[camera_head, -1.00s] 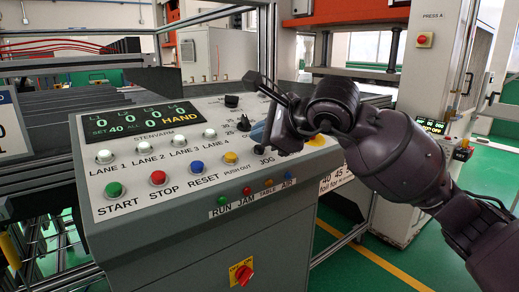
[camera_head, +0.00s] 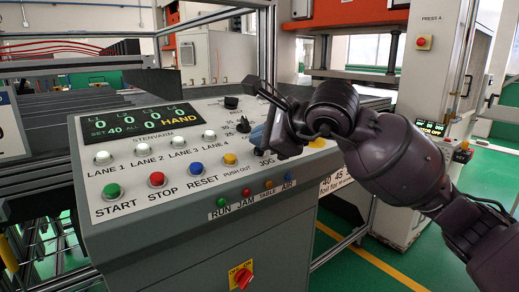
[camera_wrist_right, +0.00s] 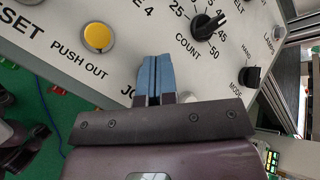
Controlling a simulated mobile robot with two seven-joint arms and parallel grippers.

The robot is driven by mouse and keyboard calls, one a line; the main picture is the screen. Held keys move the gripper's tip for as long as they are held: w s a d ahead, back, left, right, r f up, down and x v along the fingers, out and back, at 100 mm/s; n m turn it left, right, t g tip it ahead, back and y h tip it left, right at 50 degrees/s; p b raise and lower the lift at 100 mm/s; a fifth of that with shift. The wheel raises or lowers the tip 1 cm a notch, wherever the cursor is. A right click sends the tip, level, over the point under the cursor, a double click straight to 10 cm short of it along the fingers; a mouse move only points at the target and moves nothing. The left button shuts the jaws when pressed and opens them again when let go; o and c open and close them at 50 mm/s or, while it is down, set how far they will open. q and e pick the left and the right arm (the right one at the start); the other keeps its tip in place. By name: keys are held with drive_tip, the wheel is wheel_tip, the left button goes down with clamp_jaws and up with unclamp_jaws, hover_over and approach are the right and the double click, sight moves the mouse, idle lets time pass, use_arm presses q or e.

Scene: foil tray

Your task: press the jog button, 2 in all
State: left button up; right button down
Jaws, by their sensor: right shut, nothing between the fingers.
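The grey control panel (camera_head: 140,225) slopes in front of me, with the JOG label (camera_head: 265,162) near its right front part. My right gripper (camera_head: 257,134) is over that area, its blue fingers shut with nothing between them. In the right wrist view the closed fingertips (camera_wrist_right: 155,66) lie over the panel between the PUSH OUT button and the count dial, covering part of the JOG label. A pale round shape (camera_wrist_right: 187,97) shows partly beside the fingers; I cannot tell whether it is the jog button. Contact with the panel cannot be judged. My left gripper is not in view.
The yellow PUSH OUT button (camera_head: 230,159) is close by on the left; the blue RESET button (camera_head: 196,168) is further left. The count dial (camera_wrist_right: 208,27) and mode knob (camera_wrist_right: 249,77) are near the fingers. The display (camera_head: 137,122) shows HAND and zeros.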

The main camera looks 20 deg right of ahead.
drive_tip(key=shift+w+f, duration=0.1)
drive_tip(key=shift+f, duration=0.2)
idle(0.6)
drive_tip(key=shift+r, duration=0.2)
drive_tip(key=shift+s+r, duration=0.2)
drive_tip(key=shift+r, duration=0.5)
drive_tip(key=shift+r, duration=0.1)
